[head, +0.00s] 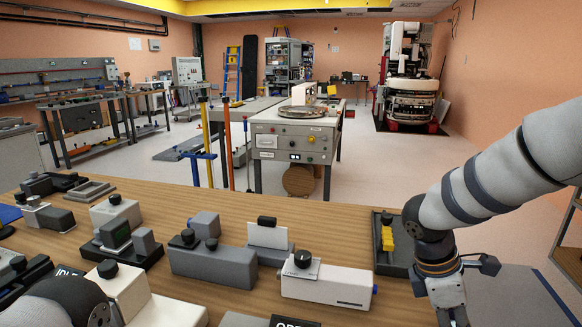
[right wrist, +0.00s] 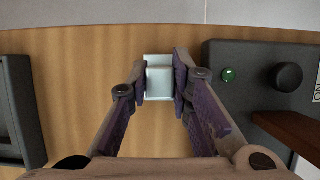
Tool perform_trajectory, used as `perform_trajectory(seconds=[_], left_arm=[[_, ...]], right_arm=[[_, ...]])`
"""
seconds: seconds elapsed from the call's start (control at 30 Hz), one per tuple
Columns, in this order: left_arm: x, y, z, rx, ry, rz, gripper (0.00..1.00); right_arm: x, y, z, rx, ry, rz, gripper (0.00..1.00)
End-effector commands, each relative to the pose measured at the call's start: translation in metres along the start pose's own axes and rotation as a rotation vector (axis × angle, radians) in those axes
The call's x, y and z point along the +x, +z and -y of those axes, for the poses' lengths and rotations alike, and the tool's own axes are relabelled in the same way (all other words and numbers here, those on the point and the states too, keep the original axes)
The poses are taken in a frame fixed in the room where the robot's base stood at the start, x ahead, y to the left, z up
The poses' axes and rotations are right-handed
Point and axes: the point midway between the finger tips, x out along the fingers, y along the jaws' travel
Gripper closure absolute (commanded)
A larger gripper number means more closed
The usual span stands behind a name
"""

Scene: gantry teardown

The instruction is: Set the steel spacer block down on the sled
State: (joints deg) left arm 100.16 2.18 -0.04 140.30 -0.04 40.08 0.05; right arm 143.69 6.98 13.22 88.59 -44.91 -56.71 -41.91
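In the right wrist view, a small pale silvery block, which I take for the steel spacer block (right wrist: 159,82), is between the two fingertips of my right gripper (right wrist: 161,80). The pads meet its left and right sides, so the gripper looks shut on it. Brown wood shows behind it; whether the block touches the wood or hangs above it I cannot tell. In the head view my right arm comes in from the right, and its fingertips are not visible. My left arm shows only as a dark rounded link at the lower left; its gripper is out of view. I cannot identify the sled.
A dark grey object (right wrist: 15,110) is at left. On the wooden bench (head: 190,297) stand several fixtures, including a white box (head: 325,283) and a dark tray (head: 381,262).

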Motion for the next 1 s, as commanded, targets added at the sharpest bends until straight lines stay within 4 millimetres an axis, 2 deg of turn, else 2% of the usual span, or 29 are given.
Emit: perform_trajectory(seconds=[0.17, 0.73, 1.0], left_arm=[[-0.002, -0.001, 0.000, 0.000, 0.000, -0.005, 0.60], [-0.028, -0.016, -0.001, 0.001, 0.003, -0.081, 0.60], [-0.030, -0.016, -0.001, 0.000, 0.003, -0.085, 0.60]], right_arm=[[-0.003, 0.001, 0.000, 0.001, 0.001, 0.000, 1.00], [-0.053, 0.022, -0.001, 0.003, 0.006, -0.001, 1.00], [-0.056, 0.023, 0.000, 0.000, -0.001, 0.001, 1.00]])
